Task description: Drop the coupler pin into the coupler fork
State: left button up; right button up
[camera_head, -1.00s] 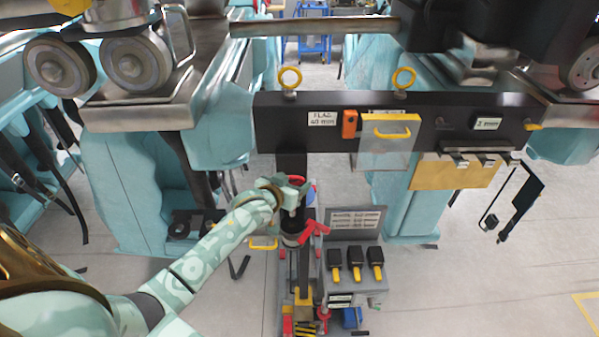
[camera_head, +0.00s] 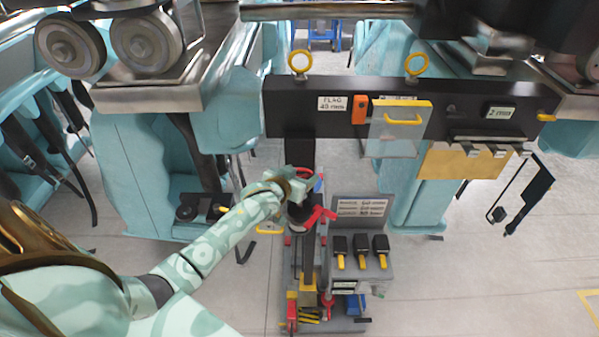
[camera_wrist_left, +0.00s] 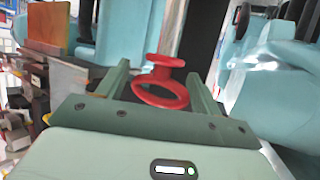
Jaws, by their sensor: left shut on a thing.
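My left gripper (camera_head: 303,184) reaches in from the left to the dark upright post below the black crossbar. In the left wrist view its two green fingers (camera_wrist_left: 158,82) are on either side of a red piece with a ring and a knob (camera_wrist_left: 162,92), and it is shut on this piece, which looks like the coupler pin's handle. The pin's shaft is hidden. A little red shows by the hand in the head view. I cannot make out the coupler fork clearly; the hand and post cover that area. My right gripper is not in view.
The black crossbar (camera_head: 400,112) with yellow rings spans above the hand. A red forked handle (camera_head: 322,214) is close below the hand. A grey stand (camera_head: 345,284) with several black, yellow-tipped tools is below. Teal seats flank both sides; floor at lower right is clear.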

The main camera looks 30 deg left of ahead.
pick_arm(q)
jog(key=shift+w+f+b, duration=0.1)
jog(key=shift+f+b, duration=3.55)
jog(key=shift+f, duration=1.7)
jog(key=o, duration=1.3)
jog(key=shift+f, duration=0.1)
jog(key=shift+s, duration=0.2)
jog(key=a+p+v, duration=0.1)
jog(key=v, duration=1.5)
jog(key=shift+d, duration=0.4)
